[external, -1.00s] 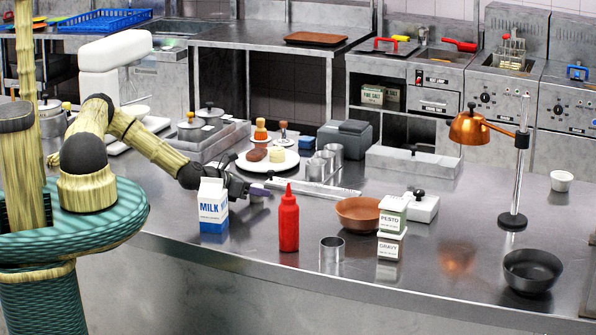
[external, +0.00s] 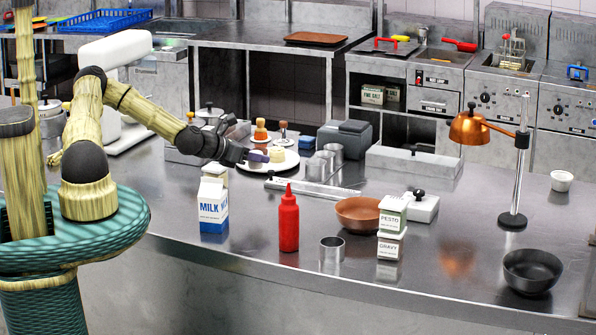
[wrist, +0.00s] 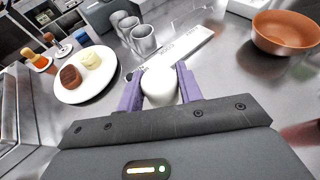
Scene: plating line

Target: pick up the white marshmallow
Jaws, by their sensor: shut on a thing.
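The white marshmallow (wrist: 159,86) is a pale, rounded piece between the purple fingers of my gripper (wrist: 158,88) in the wrist view. My gripper is shut on it and holds it above the steel counter. In the external view my gripper (external: 258,156) is raised in front of the white plate (external: 287,168). The marshmallow is too small and too hidden there to make out clearly.
The plate bears a brown patty (wrist: 70,76) and a pale round piece (wrist: 91,60). Metal cups (wrist: 143,39) and a steel rail (external: 310,189) lie nearby. A milk carton (external: 213,205), a red bottle (external: 288,222) and a copper-coloured bowl (external: 357,214) stand nearer the front.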

